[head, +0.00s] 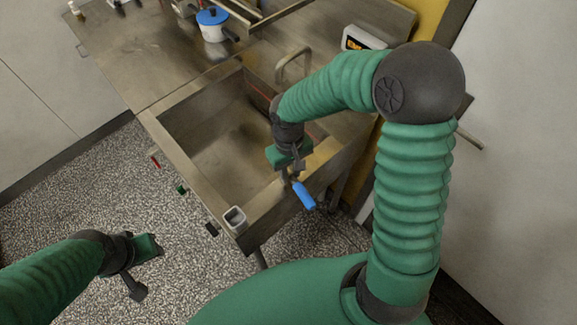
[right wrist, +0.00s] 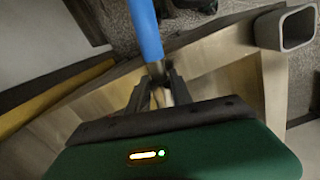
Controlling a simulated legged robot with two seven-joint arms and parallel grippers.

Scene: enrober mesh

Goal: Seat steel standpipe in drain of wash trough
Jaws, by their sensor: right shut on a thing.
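My right gripper (head: 292,172) is over the near right part of the steel wash trough (head: 178,160), shut on a blue-handled piece (head: 304,195). In the right wrist view the fingers (right wrist: 160,92) close on its short grey metal part, with the blue handle (right wrist: 146,30) sticking out beyond them. I cannot tell whether this piece is the standpipe; no other standpipe is plain to see. The drain is not visible in the trough; my right arm hides part of the basin. My left gripper (head: 136,288) hangs over the floor at lower left, with no object visible in it; its jaw opening is unclear.
A square hollow grey holder (head: 235,218) sits at the trough's near corner; it also shows in the right wrist view (right wrist: 284,28). A curved tap (head: 293,62) rises behind the basin. A blue-lidded white pot (head: 212,25) and a display box (head: 362,40) stand farther back.

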